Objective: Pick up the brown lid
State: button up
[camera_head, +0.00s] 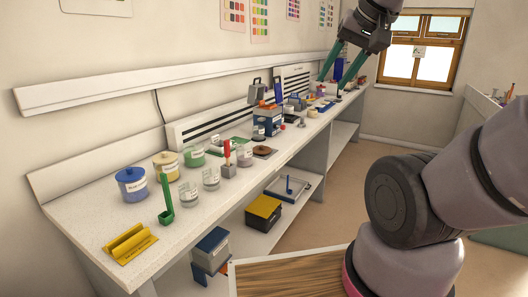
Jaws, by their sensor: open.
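The brown lid (263,150) is a small round disc with a knob-like top. It lies on a dark flat piece on the long white bench, about mid-length, just right of a grey block with a red handle. My gripper (331,87) is at the top of the head view, its two green fingers spread apart and pointing down. It is open, well to the right of the lid and apart from it. A blue object shows between the fingers, seemingly behind them. The lid is small in view, and its underside is hidden.
Blue (132,185), yellow (166,167) and green (194,156) lidded jars stand along the bench's left part. Clear glass jars (211,179), a green scoop (166,196) and a red-handled block (228,162) stand before the lid. A blue box (267,121) stands behind it. A wall ledge runs above.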

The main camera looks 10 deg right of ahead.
aim_at(262, 150)
jog(key=i+l, duration=0.25)
jog(key=i, duration=0.15)
jog(key=i+l, duration=0.25)
jog(key=i, duration=0.15)
jog(key=i+l, duration=0.25)
jog(key=i+l+z, duration=0.05)
jog(key=i, duration=0.05)
